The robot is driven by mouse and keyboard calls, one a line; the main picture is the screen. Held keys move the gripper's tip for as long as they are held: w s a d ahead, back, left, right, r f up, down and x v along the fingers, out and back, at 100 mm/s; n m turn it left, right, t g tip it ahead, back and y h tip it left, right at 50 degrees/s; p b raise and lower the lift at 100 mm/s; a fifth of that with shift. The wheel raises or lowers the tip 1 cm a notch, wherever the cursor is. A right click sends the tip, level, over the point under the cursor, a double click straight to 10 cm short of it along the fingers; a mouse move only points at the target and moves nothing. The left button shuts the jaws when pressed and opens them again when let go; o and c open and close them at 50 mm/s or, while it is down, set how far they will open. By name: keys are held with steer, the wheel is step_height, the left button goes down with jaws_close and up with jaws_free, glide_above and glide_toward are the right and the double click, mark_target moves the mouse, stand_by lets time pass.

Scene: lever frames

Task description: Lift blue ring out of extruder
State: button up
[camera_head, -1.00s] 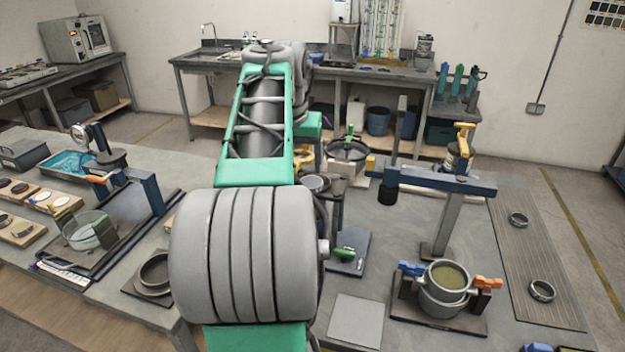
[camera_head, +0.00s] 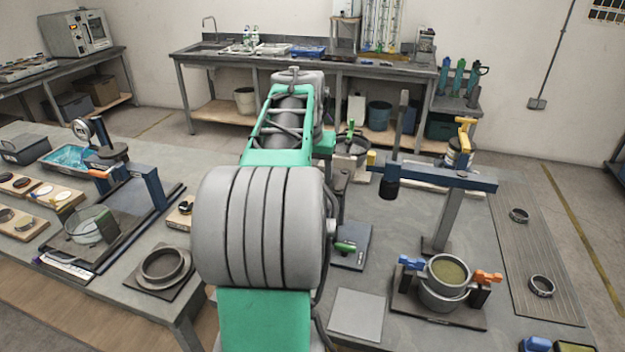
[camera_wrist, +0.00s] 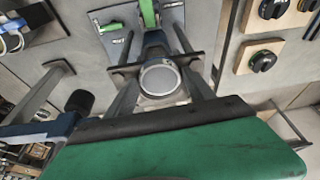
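I cannot make out a blue ring for certain in either view. A stand with dark legs (camera_wrist: 126,101) holds a round, pale grey-topped cylinder (camera_wrist: 160,79) at the middle of the wrist view; it may be the extruder. In the head view my arm mostly hides that spot. My gripper's fingers cannot be made out: my arm blocks them in the head view, and a green panel of mine fills the lower wrist view. I see nothing held.
A blue-beamed press (camera_head: 430,176) stands right of my arm. In front of it is a pot (camera_head: 443,291) between blue and orange clamps. A green-handled plate (camera_head: 350,247) lies near my arm. A bare square plate (camera_head: 356,315) lies at the front. A ring on a plate (camera_head: 163,264) is left.

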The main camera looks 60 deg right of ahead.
steer(key=c, duration=1.2)
steer(key=shift+o, duration=0.2)
steer(key=shift+r, duration=0.1)
